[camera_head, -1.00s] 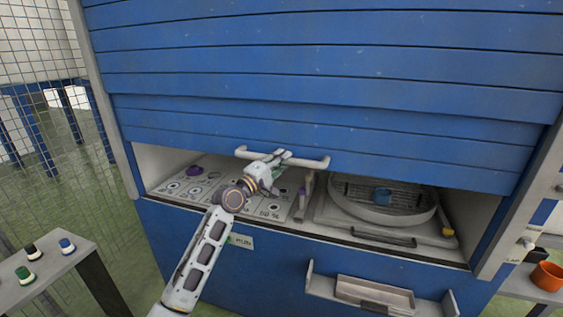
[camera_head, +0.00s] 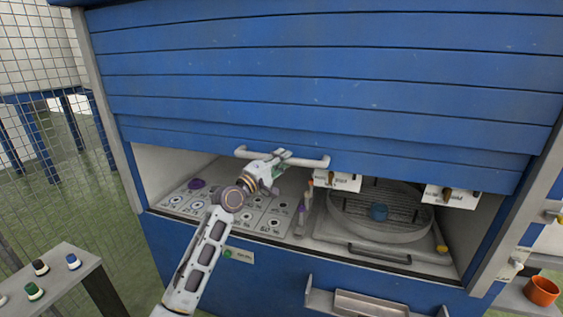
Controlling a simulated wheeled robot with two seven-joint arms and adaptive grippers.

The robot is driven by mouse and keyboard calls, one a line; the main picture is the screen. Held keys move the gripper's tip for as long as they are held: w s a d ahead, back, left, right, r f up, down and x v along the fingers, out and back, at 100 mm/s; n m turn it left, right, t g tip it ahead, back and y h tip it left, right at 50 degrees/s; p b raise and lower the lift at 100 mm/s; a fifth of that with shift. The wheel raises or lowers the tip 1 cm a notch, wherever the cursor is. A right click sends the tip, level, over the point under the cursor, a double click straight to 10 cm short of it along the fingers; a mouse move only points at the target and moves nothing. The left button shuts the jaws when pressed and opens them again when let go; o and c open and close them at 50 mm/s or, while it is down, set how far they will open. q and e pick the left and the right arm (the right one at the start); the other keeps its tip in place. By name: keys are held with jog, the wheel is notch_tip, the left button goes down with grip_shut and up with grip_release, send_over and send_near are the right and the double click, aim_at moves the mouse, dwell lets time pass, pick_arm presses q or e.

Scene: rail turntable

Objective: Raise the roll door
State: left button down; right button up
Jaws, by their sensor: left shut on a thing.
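The blue slatted roll door (camera_head: 330,80) hangs partly raised over the front of a blue cabinet. A white bar handle (camera_head: 310,161) runs along its lower part. My left gripper (camera_head: 277,158) is shut on the handle, a little left of the bar's middle. My right gripper is not in view.
A panel with round marks (camera_head: 240,208) lies inside at left. White labelled blocks (camera_head: 450,196) hang under the door edge. A side table (camera_head: 50,285) with small capped items stands at left, an orange pot (camera_head: 541,290) at right. A wire fence (camera_head: 40,60) is at far left.

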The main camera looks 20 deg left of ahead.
aim_at(293, 140)
pick_arm(q)
notch_tip(293, 140, up, 4)
jog(key=shift+f+p, duration=0.25)
jog(key=shift+p, duration=0.8)
jog(key=shift+r, duration=0.35)
jog(key=shift+r+p, duration=0.1)
jog(key=shift+p, duration=0.25)
jog(key=c, duration=1.3)
grip_release()
jog(key=shift+o, duration=0.2)
